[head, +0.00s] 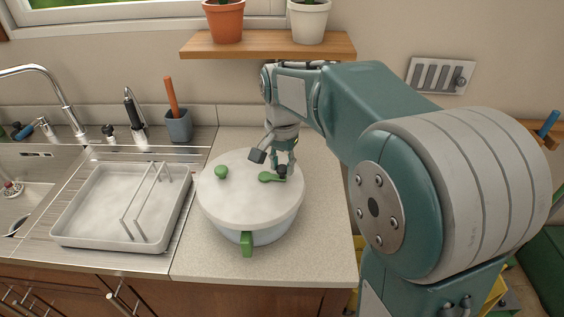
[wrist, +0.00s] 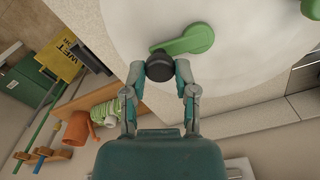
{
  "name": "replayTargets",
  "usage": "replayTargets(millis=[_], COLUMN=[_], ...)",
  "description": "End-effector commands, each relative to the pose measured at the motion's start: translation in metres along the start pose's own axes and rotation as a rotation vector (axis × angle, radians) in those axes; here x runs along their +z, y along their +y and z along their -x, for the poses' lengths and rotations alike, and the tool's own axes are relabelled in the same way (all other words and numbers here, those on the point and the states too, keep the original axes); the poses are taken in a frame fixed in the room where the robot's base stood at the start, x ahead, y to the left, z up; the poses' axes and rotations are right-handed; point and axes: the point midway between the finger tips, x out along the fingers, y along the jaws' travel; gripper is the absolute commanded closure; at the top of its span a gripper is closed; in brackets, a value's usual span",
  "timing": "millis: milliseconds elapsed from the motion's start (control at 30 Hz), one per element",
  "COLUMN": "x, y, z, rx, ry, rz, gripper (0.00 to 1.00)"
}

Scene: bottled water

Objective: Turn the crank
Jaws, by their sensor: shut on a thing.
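A pot-like container (head: 270,236) with a round white lid (head: 243,198) stands on the counter. A short green crank arm (head: 267,177) lies on the lid's right side; in the wrist view the green crank arm (wrist: 190,40) ends in a black knob (wrist: 160,68). My gripper (head: 280,172) reaches down from above to this end. In the wrist view my gripper's fingers (wrist: 158,74) stand on both sides of the black knob, shut on it. The knob's far side is hidden.
A green knob (head: 221,172) sits on the lid's left, and a green handle (head: 246,243) sticks out at the front. A grey dish tray (head: 90,238) with a rack is at left, beside the sink (head: 40,165). A shelf (head: 262,45) with two pots hangs above. Counter right of the lid is clear.

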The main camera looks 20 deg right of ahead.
Motion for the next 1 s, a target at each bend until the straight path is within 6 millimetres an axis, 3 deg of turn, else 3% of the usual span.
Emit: replayTargets(millis=[533,567,633,1000], x=[0.0014,0.0014,0.0014,0.0011], y=[0.0004,0.0004,0.0004,0.0003], z=[-0.0010,-0.0010,-0.0009,0.0002], rx=[0.001,0.001,0.001,0.000], ry=[-0.002,-0.002,-0.002,0.000], rz=[-0.029,-0.028,-0.028,-0.028], gripper=[1.00,0.58,0.28,0.28])
